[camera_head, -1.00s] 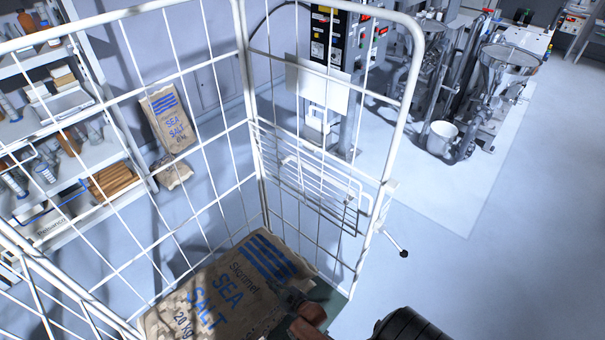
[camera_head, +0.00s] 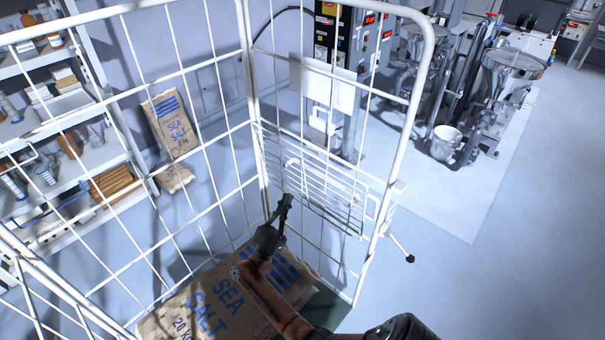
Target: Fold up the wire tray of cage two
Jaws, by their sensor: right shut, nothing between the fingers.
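The white wire tray (camera_head: 335,196) hangs against the right-hand mesh side of the white wire cage (camera_head: 402,130). It is a set of close parallel wires, about halfway up that side. I cannot tell whether it is inside or outside the mesh. My right gripper (camera_head: 286,203) is shut and empty. My left gripper is not in view.
A paper sack of sea salt (camera_head: 190,312) lies in the cage bottom under my right arm. Another salt sack (camera_head: 172,125) leans at the wall behind the cage. Shelves (camera_head: 98,155) stand at left, machinery (camera_head: 495,90) at back right. The right floor is clear.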

